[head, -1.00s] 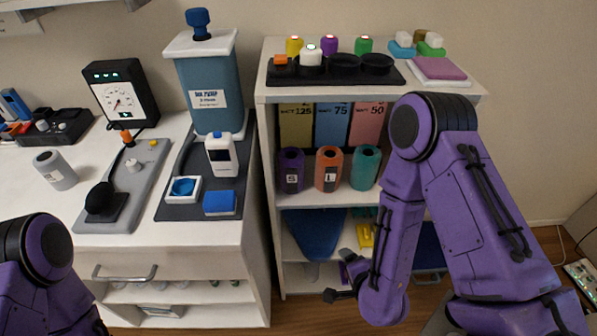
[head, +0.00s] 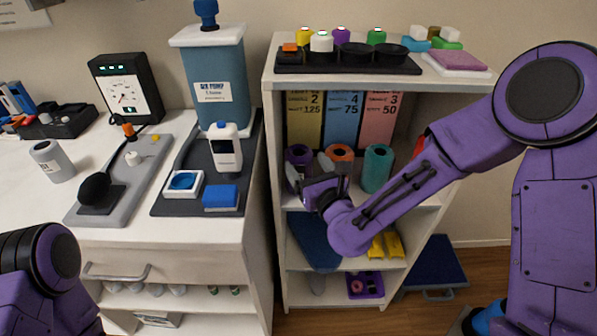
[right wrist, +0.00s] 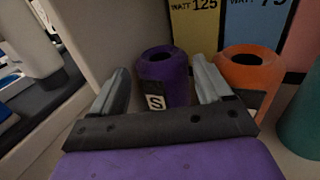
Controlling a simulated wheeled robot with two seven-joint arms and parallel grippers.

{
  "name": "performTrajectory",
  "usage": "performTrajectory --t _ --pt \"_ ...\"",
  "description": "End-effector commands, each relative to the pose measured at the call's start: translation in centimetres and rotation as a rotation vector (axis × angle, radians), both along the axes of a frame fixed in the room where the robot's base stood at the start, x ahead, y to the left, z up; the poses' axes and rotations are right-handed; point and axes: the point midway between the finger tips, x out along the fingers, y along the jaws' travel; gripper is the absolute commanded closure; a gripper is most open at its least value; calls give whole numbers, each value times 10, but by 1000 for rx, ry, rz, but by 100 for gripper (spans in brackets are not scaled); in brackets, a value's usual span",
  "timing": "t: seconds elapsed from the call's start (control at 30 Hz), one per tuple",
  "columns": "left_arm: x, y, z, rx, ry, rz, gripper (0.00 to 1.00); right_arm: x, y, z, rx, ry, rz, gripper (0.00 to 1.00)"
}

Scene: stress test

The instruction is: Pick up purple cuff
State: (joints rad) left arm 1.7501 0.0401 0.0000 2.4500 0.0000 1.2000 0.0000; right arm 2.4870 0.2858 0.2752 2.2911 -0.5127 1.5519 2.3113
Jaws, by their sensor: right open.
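The purple cuff (head: 298,152) is a rolled upright cylinder with a hollow top on the middle shelf, partly hidden by my right gripper in the head view. In the right wrist view the purple cuff (right wrist: 168,72) shows a label with an S. My right gripper (head: 309,167) is open and empty in front of it. In the right wrist view its two fingers (right wrist: 163,84) stand left and right of the cuff's outline, and the cuff appears beyond the fingertips. I cannot tell whether they touch it. My left gripper is out of view; only part of that arm shows.
An orange cuff (head: 340,153) stands close right of the purple one, with a teal cuff (head: 378,168) farther right. Tall WATT boxes (head: 342,118) stand behind. The shelf unit's left side wall (head: 273,160) is close by. The shelf top holds a black tray (head: 350,65).

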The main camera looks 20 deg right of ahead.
Motion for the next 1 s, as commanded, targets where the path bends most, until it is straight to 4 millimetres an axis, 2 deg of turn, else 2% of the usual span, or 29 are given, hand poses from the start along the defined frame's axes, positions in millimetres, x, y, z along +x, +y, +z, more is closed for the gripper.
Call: performTrajectory --t 0.1,0.2,0.4,0.43,0.6,0.87,1.0 --pt "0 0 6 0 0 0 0 21 2 0 -4 -1 0 22" --pt "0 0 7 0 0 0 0 31 2 -1 -2 0 -1 22" --pt "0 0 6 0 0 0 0 32 3 -2 -1 1 -1 22" --pt "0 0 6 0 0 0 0 32 3 -2 -1 1 -1 25" --pt "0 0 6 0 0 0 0 32 3 -2 -2 1 -1 80" --pt "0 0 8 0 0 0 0 32 3 1 -1 0 -1 82" --pt "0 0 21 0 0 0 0 32 3 15 -1 0 -1 82"
